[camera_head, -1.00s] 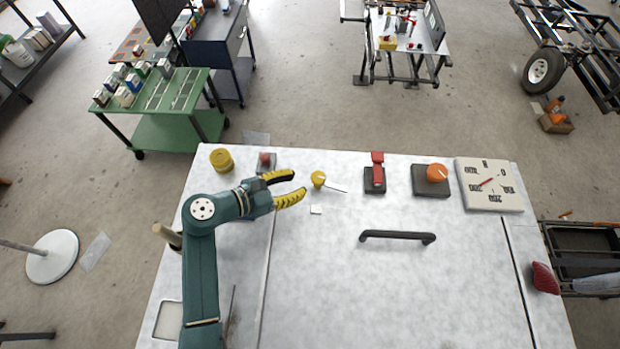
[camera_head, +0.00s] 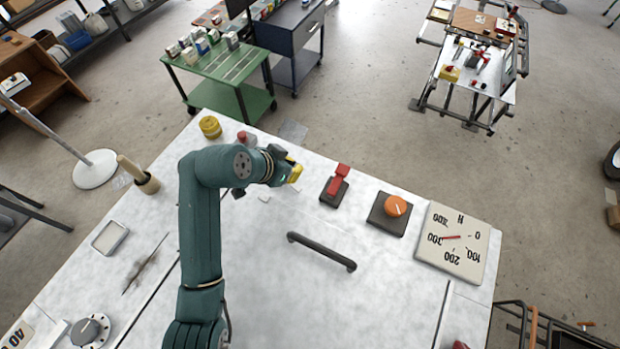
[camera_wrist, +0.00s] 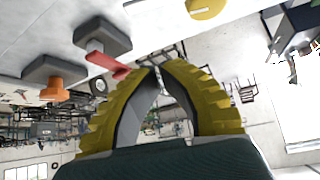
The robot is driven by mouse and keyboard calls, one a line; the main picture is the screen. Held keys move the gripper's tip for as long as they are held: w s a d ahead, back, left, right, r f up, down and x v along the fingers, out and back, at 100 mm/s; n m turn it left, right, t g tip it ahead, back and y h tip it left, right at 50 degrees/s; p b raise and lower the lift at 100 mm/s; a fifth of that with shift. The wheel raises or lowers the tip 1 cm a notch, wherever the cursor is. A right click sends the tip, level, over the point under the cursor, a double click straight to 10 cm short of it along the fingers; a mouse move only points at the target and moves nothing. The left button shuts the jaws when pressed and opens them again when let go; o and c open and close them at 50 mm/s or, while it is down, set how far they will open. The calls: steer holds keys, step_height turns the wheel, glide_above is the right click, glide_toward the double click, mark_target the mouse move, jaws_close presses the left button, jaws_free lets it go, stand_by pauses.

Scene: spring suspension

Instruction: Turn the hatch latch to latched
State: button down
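The black hatch handle (camera_head: 321,252) lies on the pale panel to the lower right of my gripper. My gripper (camera_head: 295,174) is over the panel's far side, its fingers foreshortened. In the wrist view its yellow fingers (camera_wrist: 160,68) come together at the tips with nothing visible between them. The knob appears apart from the tips.
A red lever switch (camera_head: 336,184), an orange knob (camera_head: 396,206) and a dial gauge (camera_head: 452,240) stand to the right along the far edge. A yellow cylinder (camera_head: 210,127) and a wooden peg (camera_head: 137,175) stand left. The panel's middle is clear except the handle.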

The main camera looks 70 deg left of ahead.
steer(key=shift+w+a+f, duration=0.2)
steer(key=shift+f, duration=0.1)
steer(key=p+x, duration=0.1)
steer(key=x, duration=0.7)
steer(key=shift+a+p, duration=0.15)
steer(key=shift+p, duration=0.25)
steer(key=shift+w+f+p, duration=0.1)
steer(key=shift+f+p, duration=0.2)
steer(key=shift+p, duration=0.05)
steer(key=shift+s+d+f+p, duration=0.1)
steer(key=shift+s+d+p, duration=0.2)
steer(key=shift+s, duration=0.25)
steer(key=shift+s+d+p, duration=0.2)
steer(key=shift+s+p, duration=0.05)
steer(key=shift+s, duration=0.35)
steer(key=shift+s+d+p, duration=0.25)
steer(key=shift+s+p, duration=0.05)
steer(key=shift+s, duration=0.25)
steer(key=shift+s+f+m+b, duration=0.1)
steer(key=shift+m+b, duration=0.2)
steer(key=shift+b, duration=0.05)
steer(key=shift+d+m+h, duration=0.1)
steer(key=shift+m+h, duration=0.2)
steer(key=shift+s+m+b, duration=0.1)
steer(key=shift+m+b, duration=0.2)
steer(key=shift+b, duration=0.1)
